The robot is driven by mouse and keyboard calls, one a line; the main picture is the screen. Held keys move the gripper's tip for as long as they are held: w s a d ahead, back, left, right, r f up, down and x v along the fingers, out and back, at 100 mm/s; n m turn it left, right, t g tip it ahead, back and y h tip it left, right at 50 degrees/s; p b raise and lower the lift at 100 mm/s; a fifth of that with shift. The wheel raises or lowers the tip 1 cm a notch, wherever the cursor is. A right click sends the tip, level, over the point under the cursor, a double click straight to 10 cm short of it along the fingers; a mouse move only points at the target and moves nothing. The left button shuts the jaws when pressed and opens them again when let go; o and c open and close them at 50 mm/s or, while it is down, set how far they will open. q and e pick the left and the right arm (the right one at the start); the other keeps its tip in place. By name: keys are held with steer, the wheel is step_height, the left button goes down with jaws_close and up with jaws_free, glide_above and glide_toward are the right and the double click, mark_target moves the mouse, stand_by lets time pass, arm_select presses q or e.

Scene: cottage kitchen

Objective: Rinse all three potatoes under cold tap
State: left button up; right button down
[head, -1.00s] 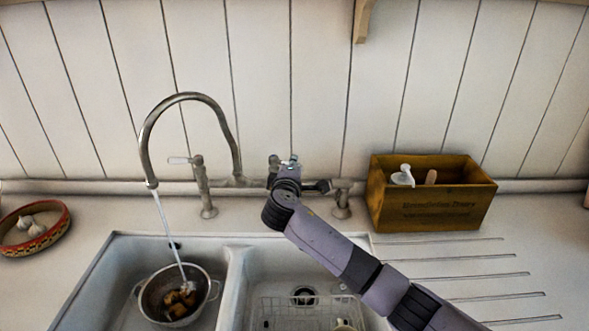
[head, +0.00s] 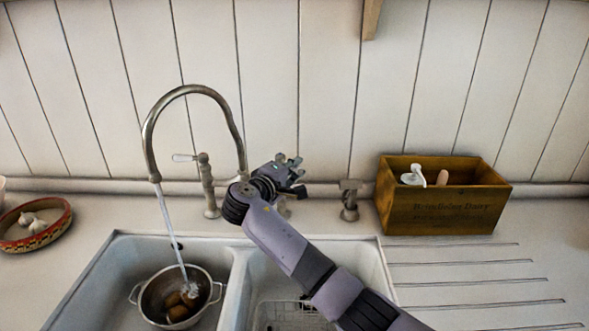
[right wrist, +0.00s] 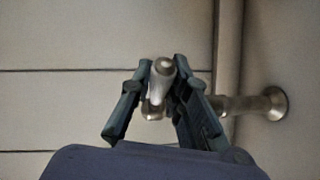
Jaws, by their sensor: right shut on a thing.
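A curved metal tap (head: 196,90) stands behind the double sink, and water (head: 172,230) runs from its spout. The stream falls into a metal colander (head: 141,302) in the left basin. Brown potatoes (head: 178,312) lie in the colander; I cannot count them surely. The left tap handle (head: 185,157) has a pale lever pointing left. My right gripper (head: 288,166) is between the two tap posts. In the right wrist view its fingers (right wrist: 163,75) are shut on a pale, metal-tipped tap lever (right wrist: 160,85). My left gripper is not in view.
The right basin (head: 367,262) holds a wire rack (head: 290,314). A wooden box (head: 440,212) with a white-topped bottle stands on the right, behind the grooved drainer (head: 470,270). A patterned bowl of garlic (head: 42,240) is at the far left.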

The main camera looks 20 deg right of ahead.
steer(key=c, duration=1.5)
jaws_free()
steer(key=v, duration=1.2)
steer(key=shift+f, duration=0.1)
